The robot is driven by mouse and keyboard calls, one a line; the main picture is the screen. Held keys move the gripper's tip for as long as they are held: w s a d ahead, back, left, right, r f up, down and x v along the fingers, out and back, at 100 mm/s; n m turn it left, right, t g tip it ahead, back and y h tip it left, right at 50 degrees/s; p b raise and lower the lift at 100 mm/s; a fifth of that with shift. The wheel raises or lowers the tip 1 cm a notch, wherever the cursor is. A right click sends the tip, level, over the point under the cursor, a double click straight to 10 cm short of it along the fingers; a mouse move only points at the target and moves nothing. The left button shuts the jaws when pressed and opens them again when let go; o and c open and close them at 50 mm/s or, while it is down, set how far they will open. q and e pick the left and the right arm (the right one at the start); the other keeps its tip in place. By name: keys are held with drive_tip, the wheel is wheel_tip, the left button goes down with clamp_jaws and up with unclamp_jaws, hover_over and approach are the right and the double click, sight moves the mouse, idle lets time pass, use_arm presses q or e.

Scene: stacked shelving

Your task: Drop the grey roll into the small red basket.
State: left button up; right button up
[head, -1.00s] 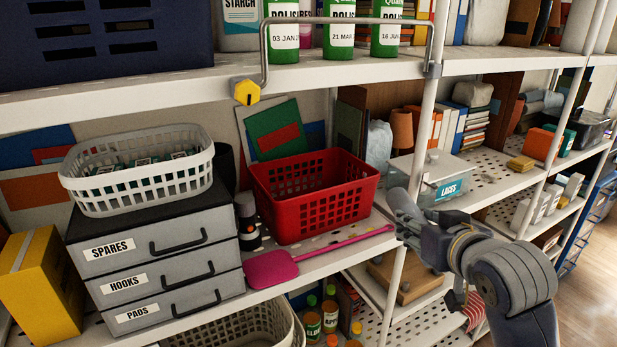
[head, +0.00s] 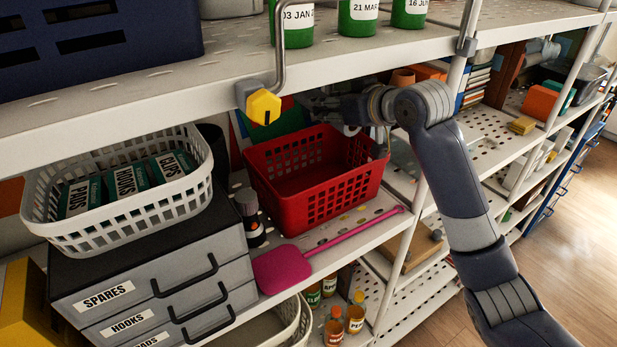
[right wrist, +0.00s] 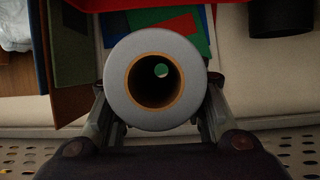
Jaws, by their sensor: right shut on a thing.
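The small red basket (head: 291,212) stands upright on the middle shelf, with perforated walls; the part of its inside that shows looks empty. My right gripper (head: 322,103) is over the back of the basket, under the upper shelf. In the right wrist view the gripper (right wrist: 160,110) is shut on the grey roll (right wrist: 118,82), a pale ring with a brown-edged hollow core facing the camera. A strip of red (right wrist: 130,8), likely the basket, shows at that view's top edge. I cannot make out the roll clearly in the head view. My left gripper is out of view.
The upper shelf edge (head: 130,115) and a yellow-knobbed rail (head: 263,106) are close to my arm. A white basket (head: 120,222) of boxes tops the grey drawers left of the red basket. A pink scoop (head: 281,268) lies in front; a post (head: 413,200) stands right.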

sight(353, 130)
wheel_tip(353, 130, down, 5)
idle(0.4)
drive_tip(key=shift+d, duration=0.1)
drive_tip(key=o, duration=1.2)
drive_tip(key=shift+c, duration=0.2)
drive_tip(key=v, duration=1.2)
drive_tip(key=shift+s+f, duration=0.1)
